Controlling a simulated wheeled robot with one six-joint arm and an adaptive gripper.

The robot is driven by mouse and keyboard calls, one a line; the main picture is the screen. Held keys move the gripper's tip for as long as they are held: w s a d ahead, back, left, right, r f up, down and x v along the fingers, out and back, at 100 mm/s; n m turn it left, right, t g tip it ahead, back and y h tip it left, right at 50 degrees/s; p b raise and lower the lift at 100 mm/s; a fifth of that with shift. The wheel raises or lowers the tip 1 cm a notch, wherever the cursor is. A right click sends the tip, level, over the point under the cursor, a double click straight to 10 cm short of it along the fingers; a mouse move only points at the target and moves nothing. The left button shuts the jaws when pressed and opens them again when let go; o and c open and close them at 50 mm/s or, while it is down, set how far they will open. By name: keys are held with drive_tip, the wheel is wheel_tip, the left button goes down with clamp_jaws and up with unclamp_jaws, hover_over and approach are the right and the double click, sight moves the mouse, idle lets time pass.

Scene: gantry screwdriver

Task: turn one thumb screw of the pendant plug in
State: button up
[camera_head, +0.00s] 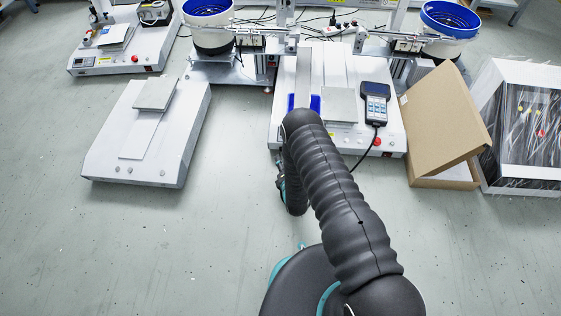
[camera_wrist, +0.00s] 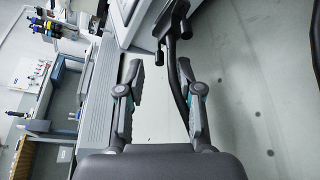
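The pendant (camera_head: 375,103), a dark handheld box with a screen and keys, lies on the white machine (camera_head: 395,140) at the centre. Its black cable (camera_head: 364,158) drops over the machine's front. In the wrist view, a dark plug (camera_wrist: 171,28) with small knob-like ends sits at the machine's edge, beyond my fingertips. A thick black cable (camera_wrist: 178,90) runs from it between my fingers, close to the right one. My gripper (camera_wrist: 160,70) is open, with nothing visibly clamped. In the head view it is mostly hidden behind my arm. The thumb screws are too small to make out clearly.
A white unit (camera_head: 130,160) lies on the floor at left. An open cardboard box (camera_head: 440,120) and a plastic-wrapped white case (camera_head: 500,70) stand at right. Blue-rimmed bowls (camera_head: 208,25) are at the back. The grey floor in front is clear.

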drive_tip(key=shift+x, duration=0.8)
clamp_jaws()
drive_tip(key=shift+f+b, duration=0.1)
drive_tip(key=shift+b, duration=0.3)
drive_tip(key=shift+f+m+t+y+b, duration=0.15)
drive_tip(key=shift+m+t+y+b, duration=0.2)
drive_tip(key=shift+m+b, duration=0.55)
drive_tip(key=shift+d+m+t+y+b, duration=0.1)
drive_tip(key=shift+m+t+y+b, duration=0.4)
drive_tip(key=shift+m+b, duration=0.9)
drive_tip(key=shift+m, duration=0.3)
